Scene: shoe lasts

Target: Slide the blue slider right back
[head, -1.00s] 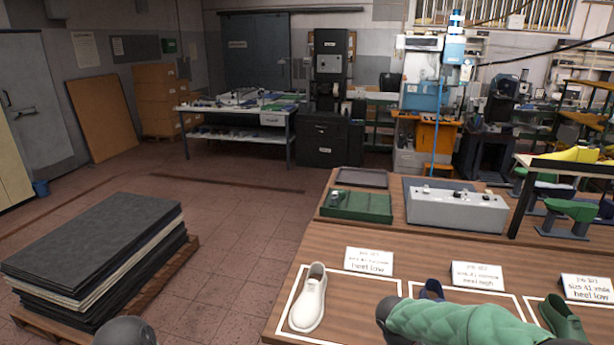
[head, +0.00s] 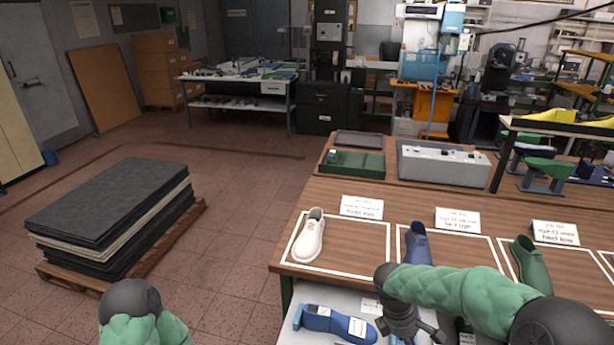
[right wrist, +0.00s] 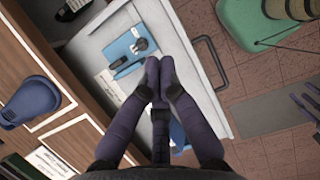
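A blue device (head: 330,321) with white labels lies in the open pale drawer (head: 342,293), left of my right gripper in the head view. I cannot tell which part of it is the slider. A piece of blue (right wrist: 178,135), mostly hidden behind my gripper, shows in the right wrist view. My right gripper (head: 405,328) is over the drawer. In the right wrist view its fingertips (right wrist: 160,64) are together, with nothing visible between them. A blue plate (right wrist: 118,50) with dark tools lies beyond the fingertips. My left gripper is out of view.
The drawer handle (right wrist: 212,62) is at the drawer's front. Above the drawer, the wooden tabletop (head: 345,195) holds a white last (head: 309,238), a blue last (head: 417,243) and a green last (head: 530,262). A pallet of dark sheets (head: 115,210) stands at left; floor between is clear.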

